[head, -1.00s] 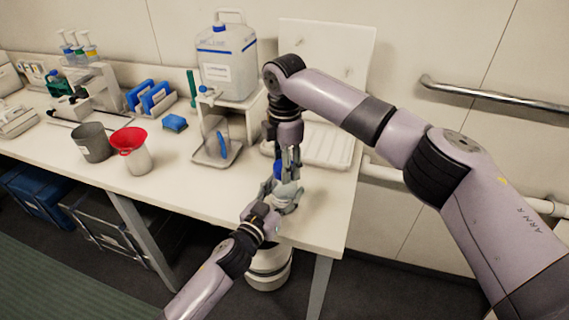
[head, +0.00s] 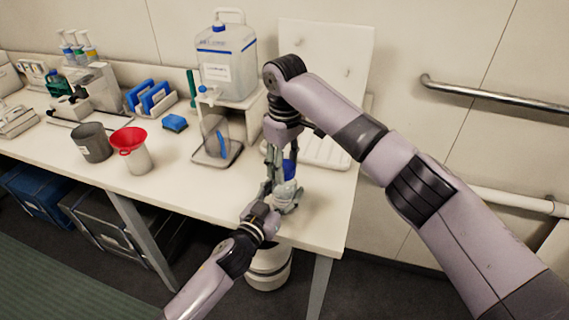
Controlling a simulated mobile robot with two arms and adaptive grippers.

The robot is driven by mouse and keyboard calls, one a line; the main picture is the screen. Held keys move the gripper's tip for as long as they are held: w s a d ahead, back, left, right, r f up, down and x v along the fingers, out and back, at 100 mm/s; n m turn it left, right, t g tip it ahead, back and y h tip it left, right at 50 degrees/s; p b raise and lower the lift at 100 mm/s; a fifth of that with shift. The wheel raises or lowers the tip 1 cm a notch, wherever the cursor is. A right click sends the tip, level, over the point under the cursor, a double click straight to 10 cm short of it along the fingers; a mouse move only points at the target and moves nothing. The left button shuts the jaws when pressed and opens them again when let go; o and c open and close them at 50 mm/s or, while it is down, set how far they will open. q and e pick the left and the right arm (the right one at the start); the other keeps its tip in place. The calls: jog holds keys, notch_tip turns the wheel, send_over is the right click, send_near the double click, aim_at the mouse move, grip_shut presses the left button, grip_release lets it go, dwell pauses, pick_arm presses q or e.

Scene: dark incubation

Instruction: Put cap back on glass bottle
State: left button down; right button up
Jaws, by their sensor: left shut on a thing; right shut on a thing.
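The glass bottle (head: 287,190) is small and clear and stands near the right end of the bench. My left gripper (head: 280,197) reaches in from the front and is shut around it. My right gripper (head: 280,170) points down from above and is shut on the blue cap (head: 290,168). The cap is over the bottle's top, very close to it. I cannot tell whether the cap touches the neck or is seated on it. The fingers hide part of both cap and bottle.
A large carboy (head: 227,68) stands on a white stand behind, with a clear vessel (head: 216,135) on a tray below its tap. A red funnel (head: 128,140), a grey beaker (head: 93,142) and a blue sponge (head: 174,123) are to the left. The bench front between is clear.

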jog(key=m, duration=0.4)
jog(key=shift+a, duration=0.1)
jog(key=o, duration=1.3)
jog(key=shift+o, duration=0.2)
notch_tip(320, 180, up, 12)
pick_arm(q)
jog(key=c, duration=0.5)
grip_release()
